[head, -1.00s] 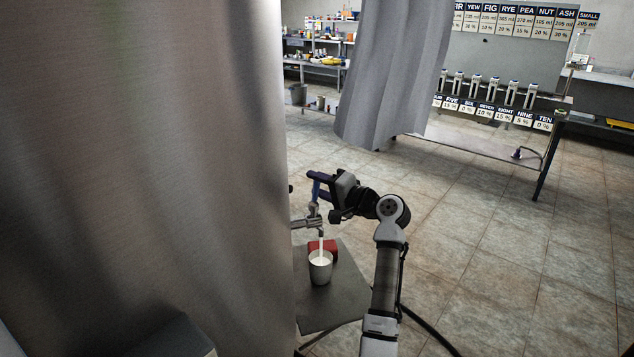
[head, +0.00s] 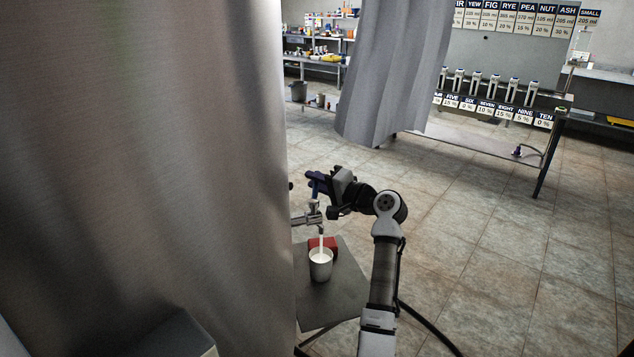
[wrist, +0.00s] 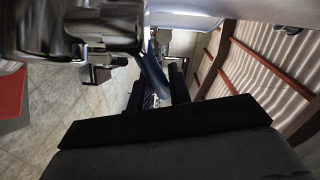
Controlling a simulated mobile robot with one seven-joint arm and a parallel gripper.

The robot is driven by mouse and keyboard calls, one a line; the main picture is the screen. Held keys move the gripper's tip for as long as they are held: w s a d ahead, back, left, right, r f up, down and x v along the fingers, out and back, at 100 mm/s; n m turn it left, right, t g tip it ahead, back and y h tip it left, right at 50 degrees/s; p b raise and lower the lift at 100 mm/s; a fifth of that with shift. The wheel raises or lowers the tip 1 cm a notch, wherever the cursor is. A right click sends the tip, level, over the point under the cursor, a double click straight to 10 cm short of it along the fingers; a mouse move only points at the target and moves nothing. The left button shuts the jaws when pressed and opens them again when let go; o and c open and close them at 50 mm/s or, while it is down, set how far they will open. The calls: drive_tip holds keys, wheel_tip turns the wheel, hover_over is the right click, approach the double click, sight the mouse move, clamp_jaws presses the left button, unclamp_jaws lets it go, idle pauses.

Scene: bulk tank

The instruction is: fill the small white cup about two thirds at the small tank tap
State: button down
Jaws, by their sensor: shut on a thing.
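The small white cup (head: 320,270) stands upright on a grey stand under the tap, and white liquid shows inside its rim. The exact level is hard to read. The small tank tap (head: 308,218) juts from the tank's side, and a thin white stream (head: 321,242) runs from its spout into the cup. My gripper (head: 318,183) is shut on the tap's blue lever (head: 315,190), above the spout. In the wrist view, the blue lever (wrist: 153,76) lies between the dark fingers.
The large metal tank (head: 150,150) fills the left. A red block (head: 323,243) sits behind the cup on the grey stand (head: 335,300). A grey curtain (head: 395,75) hangs beyond. A bench with several labelled dispensers (head: 490,90) stands at the back right. The tiled floor between is clear.

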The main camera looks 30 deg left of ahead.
drive_tip(key=shift+s+a+n+g+b, duration=0.1)
drive_tip(key=shift+a+n+g+b, duration=0.2)
drive_tip(key=shift+g, duration=0.25)
drive_tip(key=shift+s+a+n+g+b, duration=0.1)
drive_tip(key=shift+n+g+b, duration=0.05)
drive_tip(key=shift+n+g, duration=0.35)
drive_tip(key=shift+s+a+n+g+b, duration=0.1)
drive_tip(key=shift+s+a+n+g, duration=0.15)
drive_tip(key=shift+n+g, duration=0.45)
drive_tip(key=shift+s+a+n+g+b, duration=0.15)
drive_tip(key=shift+s+a+n+g, duration=0.15)
drive_tip(key=shift+g, duration=0.75)
drive_tip(key=shift+s+a+n+g+b, duration=0.1)
drive_tip(key=shift+s+a+n+g, duration=0.15)
drive_tip(key=shift+n+g, duration=0.45)
drive_tip(key=c, duration=1.3)
unclamp_jaws()
drive_tip(key=shift+w, duration=0.1)
drive_tip(key=b+v, duration=0.2)
drive_tip(key=v, duration=1.1)
drive_tip(key=shift+w+d+r, duration=0.15)
drive_tip(key=shift+d+r, duration=0.1)
drive_tip(key=shift+d, duration=0.1)
